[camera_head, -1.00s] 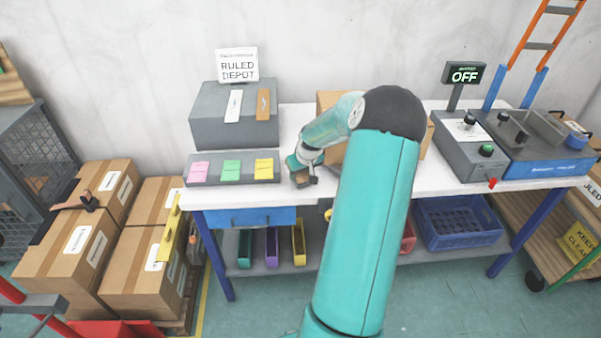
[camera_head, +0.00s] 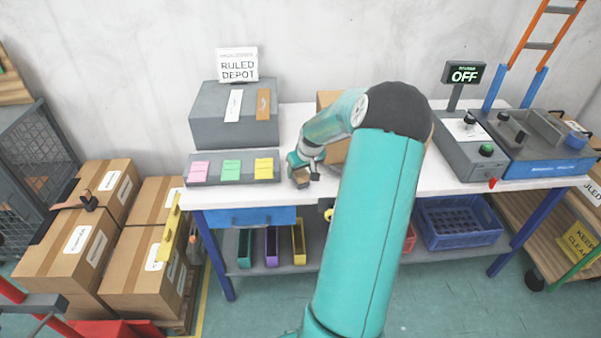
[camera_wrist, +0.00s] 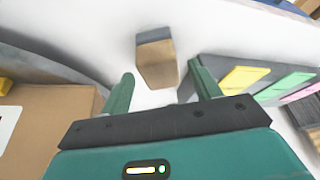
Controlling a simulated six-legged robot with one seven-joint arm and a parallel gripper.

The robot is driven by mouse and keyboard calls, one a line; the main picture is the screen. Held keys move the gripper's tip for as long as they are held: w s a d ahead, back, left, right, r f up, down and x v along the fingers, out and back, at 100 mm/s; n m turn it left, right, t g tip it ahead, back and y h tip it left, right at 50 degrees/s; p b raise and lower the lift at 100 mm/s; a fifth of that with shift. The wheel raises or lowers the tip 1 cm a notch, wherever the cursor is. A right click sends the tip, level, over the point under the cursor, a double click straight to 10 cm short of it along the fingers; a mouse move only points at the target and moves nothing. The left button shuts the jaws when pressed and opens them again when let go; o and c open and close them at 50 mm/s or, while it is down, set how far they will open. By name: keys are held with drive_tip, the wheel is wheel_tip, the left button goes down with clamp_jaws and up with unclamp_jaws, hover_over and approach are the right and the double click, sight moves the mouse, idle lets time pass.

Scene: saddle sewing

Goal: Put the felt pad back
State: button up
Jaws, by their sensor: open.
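My gripper (camera_head: 304,176) is over the white bench, just right of the low grey tray with coloured cards. In the wrist view its two green fingers (camera_wrist: 161,72) are spread apart, with nothing held. A small tan block with a grey end face (camera_wrist: 156,60) is on the white surface, ahead of and between the fingertips, apart from both. This may be the felt pad; I cannot tell for sure. In the head view a small brown piece shows at the gripper, partly hidden by it.
The card tray (camera_head: 232,171) lies left of my gripper, with the grey RULED DEPOT box (camera_head: 208,125) behind it. A cardboard box (camera_wrist: 45,120) stands close on the other side. The control station (camera_head: 480,155) is at the right.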

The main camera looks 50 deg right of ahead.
drive_tip(key=v, duration=1)
drive_tip(key=w+a+r+n, duration=0.2)
drive_tip(key=a+r, duration=0.3)
drive_tip(key=a, duration=0.8)
drive_tip(key=w+a+r+n, duration=0.15)
drive_tip(key=a+r, duration=0.35)
drive_tip(key=a, duration=0.8)
drive_tip(key=s+a+r+n+y, duration=0.1)
drive_tip(key=s+a+r, duration=0.1)
drive_tip(key=s+a, duration=0.4)
drive_tip(key=s+a+r+t+y, duration=0.1)
drive_tip(key=s+a, duration=0.6)
drive_tip(key=a, duration=0.7)
drive_tip(key=shift+a+r+n, duration=0.35)
drive_tip(key=shift+r, duration=0.5)
drive_tip(key=shift+s, duration=0.1)
